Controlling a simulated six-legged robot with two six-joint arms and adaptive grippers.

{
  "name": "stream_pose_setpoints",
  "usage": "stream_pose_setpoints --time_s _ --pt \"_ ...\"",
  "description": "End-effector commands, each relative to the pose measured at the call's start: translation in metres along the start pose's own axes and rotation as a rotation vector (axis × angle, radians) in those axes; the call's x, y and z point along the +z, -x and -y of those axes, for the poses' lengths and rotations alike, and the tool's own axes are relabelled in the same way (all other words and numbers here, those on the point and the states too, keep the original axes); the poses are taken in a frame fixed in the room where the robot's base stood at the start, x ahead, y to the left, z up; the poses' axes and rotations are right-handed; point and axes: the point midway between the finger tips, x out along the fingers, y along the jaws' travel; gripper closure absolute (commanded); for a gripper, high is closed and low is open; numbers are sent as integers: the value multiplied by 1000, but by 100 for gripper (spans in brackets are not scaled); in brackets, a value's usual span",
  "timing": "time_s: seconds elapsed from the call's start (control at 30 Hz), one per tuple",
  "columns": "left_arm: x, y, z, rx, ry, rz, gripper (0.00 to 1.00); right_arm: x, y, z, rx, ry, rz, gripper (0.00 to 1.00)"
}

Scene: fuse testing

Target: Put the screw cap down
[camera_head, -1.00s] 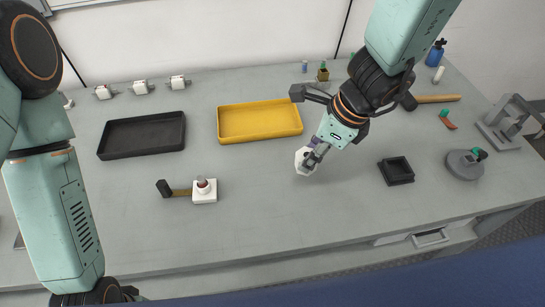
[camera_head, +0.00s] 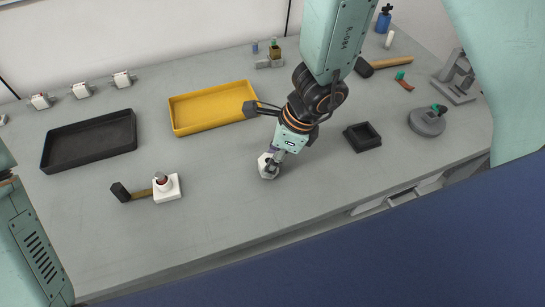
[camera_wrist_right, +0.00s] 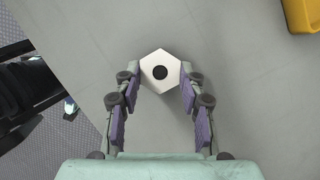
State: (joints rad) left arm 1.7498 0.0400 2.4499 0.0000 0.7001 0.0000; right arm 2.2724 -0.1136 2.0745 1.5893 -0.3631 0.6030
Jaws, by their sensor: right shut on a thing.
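The screw cap (camera_head: 267,166) is a white hexagonal piece. It is in front of the yellow tray, over the middle of the grey workbench. In the right wrist view the cap (camera_wrist_right: 160,64) shows a round black centre. My right gripper (camera_head: 273,161) points down and is shut on the cap, with its purple-padded fingers on either side in the right wrist view. I cannot tell whether the cap touches the tabletop. My left gripper is out of view; only part of my left arm shows at the lower left edge.
A yellow tray (camera_head: 180,131) lies behind the cap and a black tray (camera_head: 50,164) at the left. A hammer (camera_head: 121,192) and a white block (camera_head: 172,194) are left of the cap. A small black square tray (camera_head: 349,141) is at right. The bench around the cap is clear.

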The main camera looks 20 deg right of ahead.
Motion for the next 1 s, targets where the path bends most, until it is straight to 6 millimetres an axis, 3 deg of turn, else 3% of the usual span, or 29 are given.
stream_pose_setpoints --time_s 0.2,0.23,0.47,0.87,1.0 --pt "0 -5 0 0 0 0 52 -2 -5 0 0 0 0 91" --pt "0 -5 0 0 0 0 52 -2 -4 0 1 0 0 59" --pt "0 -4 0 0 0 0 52 -1 -4 0 1 0 0 39" --pt "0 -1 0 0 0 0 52 0 0 0 1 1 0 38" --pt "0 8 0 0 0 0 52 2 19 0 -1 -1 3 38"
